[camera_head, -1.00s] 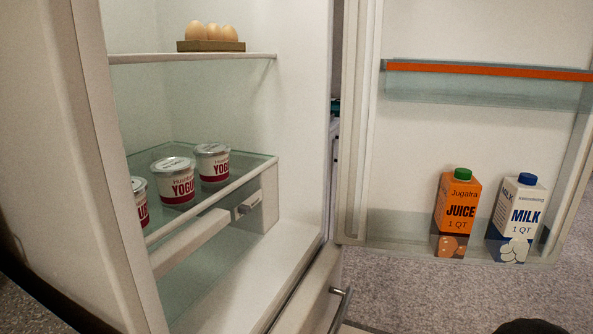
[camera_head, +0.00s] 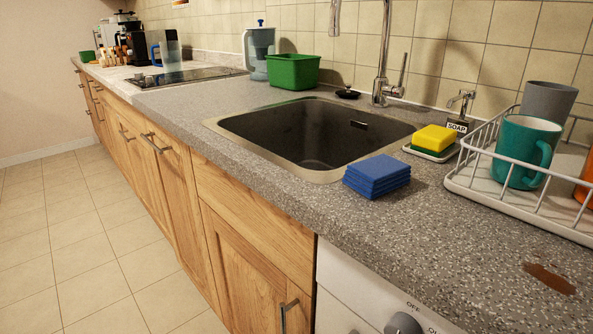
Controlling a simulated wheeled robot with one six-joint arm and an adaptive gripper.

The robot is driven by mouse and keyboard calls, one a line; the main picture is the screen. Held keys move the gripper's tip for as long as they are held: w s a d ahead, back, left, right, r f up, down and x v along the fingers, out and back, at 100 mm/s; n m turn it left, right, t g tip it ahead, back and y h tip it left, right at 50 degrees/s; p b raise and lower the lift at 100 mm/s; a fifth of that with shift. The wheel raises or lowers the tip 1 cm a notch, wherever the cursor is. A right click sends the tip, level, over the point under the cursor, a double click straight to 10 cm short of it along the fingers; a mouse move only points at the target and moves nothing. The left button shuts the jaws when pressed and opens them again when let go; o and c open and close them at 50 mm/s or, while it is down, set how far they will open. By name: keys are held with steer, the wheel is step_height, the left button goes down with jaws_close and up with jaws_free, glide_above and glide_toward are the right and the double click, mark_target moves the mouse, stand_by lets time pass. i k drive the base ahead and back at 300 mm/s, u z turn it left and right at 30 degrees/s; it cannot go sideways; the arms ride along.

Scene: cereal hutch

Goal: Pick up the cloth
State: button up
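A blue cloth (camera_head: 377,176), folded into a stack of layers, lies flat on the grey speckled counter. It sits at the front right corner of the sink, near the counter's front edge. All of it is in clear view and nothing lies on it. My gripper is not in view.
The sink (camera_head: 310,135) lies left of the cloth. A yellow sponge (camera_head: 434,138) and a soap dispenser (camera_head: 458,123) stand behind it. A dish rack (camera_head: 462,181) with a teal mug (camera_head: 526,152) is right. A brown stain (camera_head: 550,278) marks the counter. Floor (camera_head: 75,240) is clear.

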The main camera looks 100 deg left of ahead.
mark_target(376, 176)
steer(key=u, duration=3.15)
